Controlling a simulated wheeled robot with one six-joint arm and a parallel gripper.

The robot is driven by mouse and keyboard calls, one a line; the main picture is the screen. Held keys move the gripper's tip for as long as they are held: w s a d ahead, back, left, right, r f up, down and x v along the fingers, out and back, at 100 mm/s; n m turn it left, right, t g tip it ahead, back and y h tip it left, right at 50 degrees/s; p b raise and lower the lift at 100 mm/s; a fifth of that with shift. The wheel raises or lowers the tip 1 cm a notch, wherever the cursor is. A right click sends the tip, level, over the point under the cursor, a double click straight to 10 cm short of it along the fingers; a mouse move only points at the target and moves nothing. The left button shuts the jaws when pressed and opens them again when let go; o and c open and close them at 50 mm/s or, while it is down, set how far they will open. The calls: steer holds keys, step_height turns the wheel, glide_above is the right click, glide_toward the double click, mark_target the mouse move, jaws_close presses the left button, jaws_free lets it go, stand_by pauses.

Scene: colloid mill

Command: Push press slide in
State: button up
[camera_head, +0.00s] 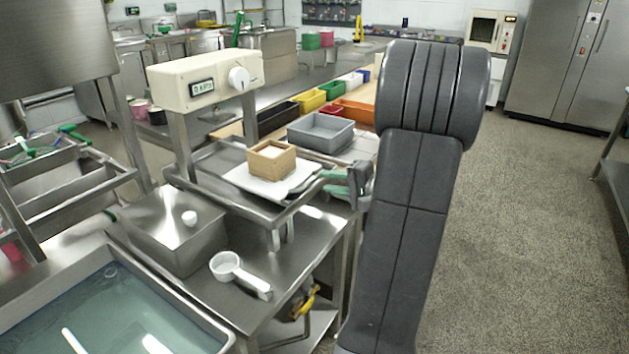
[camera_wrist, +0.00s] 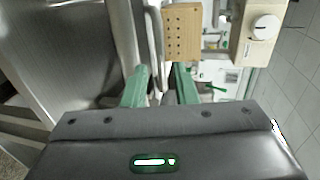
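The press slide is a shallow metal tray (camera_head: 207,184) on the steel bench, pulled out toward the right from the press posts. A white cloth (camera_head: 240,183) lies on it, and a wooden mold box (camera_head: 271,168) with white contents stands on the cloth. The box (camera_wrist: 182,32) also shows in the wrist view, with rows of holes. My gripper (camera_head: 335,180) is at the right end of the slide. In the wrist view its green fingers (camera_wrist: 160,80) are apart, with a metal rim or bar of the slide (camera_wrist: 152,45) ahead and between them. Contact is not clear.
The cream press head (camera_head: 205,80) with display and dial stands on posts behind the slide. A grey bin (camera_head: 320,132) is behind the slide. A steel box (camera_head: 175,232), a white ladle (camera_head: 228,267) and a water basin (camera_head: 110,310) are in front. The floor at right is clear.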

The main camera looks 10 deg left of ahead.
mark_target(315, 180)
steer(key=x, duration=0.5)
steer(key=shift+w+a, duration=0.1)
steer(key=shift+a, duration=0.25)
jaws_close()
